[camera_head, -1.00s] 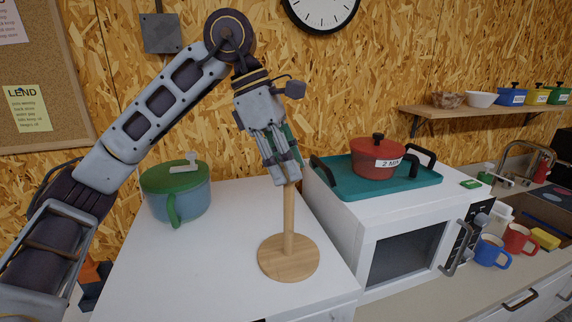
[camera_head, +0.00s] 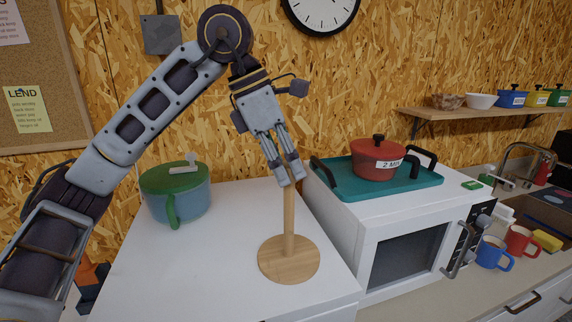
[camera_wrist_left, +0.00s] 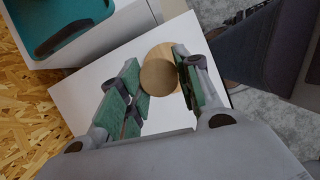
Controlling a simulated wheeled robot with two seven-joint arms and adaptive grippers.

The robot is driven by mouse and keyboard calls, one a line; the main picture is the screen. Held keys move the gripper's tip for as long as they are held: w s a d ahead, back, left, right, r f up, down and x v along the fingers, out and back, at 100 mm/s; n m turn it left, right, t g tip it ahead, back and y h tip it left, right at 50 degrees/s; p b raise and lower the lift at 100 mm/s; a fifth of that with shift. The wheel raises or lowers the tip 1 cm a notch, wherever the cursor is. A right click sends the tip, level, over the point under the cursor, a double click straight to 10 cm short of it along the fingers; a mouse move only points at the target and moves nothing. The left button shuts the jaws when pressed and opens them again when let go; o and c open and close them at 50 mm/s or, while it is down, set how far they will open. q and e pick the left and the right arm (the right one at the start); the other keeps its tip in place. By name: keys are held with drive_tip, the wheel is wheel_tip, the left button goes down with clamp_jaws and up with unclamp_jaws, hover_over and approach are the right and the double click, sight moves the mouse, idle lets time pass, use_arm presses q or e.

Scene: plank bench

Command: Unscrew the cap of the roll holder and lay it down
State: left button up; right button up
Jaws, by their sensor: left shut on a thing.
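The wooden roll holder stands upright on the white cabinet top, with a round base (camera_head: 289,262) and a thin vertical post (camera_head: 289,215). My left gripper (camera_head: 290,180) points down over the top of the post. It is shut on the cap. In the left wrist view the cap (camera_wrist_left: 159,77) is a round wooden disc between the green-padded fingers (camera_wrist_left: 160,85), with the base behind it. In the head view the fingers hide the cap, so I cannot tell how far it is turned on the post. My right gripper is not in view.
A green-lidded blue pot (camera_head: 176,192) stands left on the white cabinet top (camera_head: 210,270). A white microwave (camera_head: 375,250) stands right, carrying a teal tray (camera_head: 345,183) with a red pot (camera_head: 377,160). The cabinet top around the base is clear.

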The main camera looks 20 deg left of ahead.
use_arm(q)
drive_tip(key=shift+n, duration=0.6)
drive_tip(key=o, duration=1.1)
drive_tip(key=shift+t, duration=0.3)
drive_tip(key=shift+v, duration=5.9)
drive_tip(key=shift+r, duration=0.1)
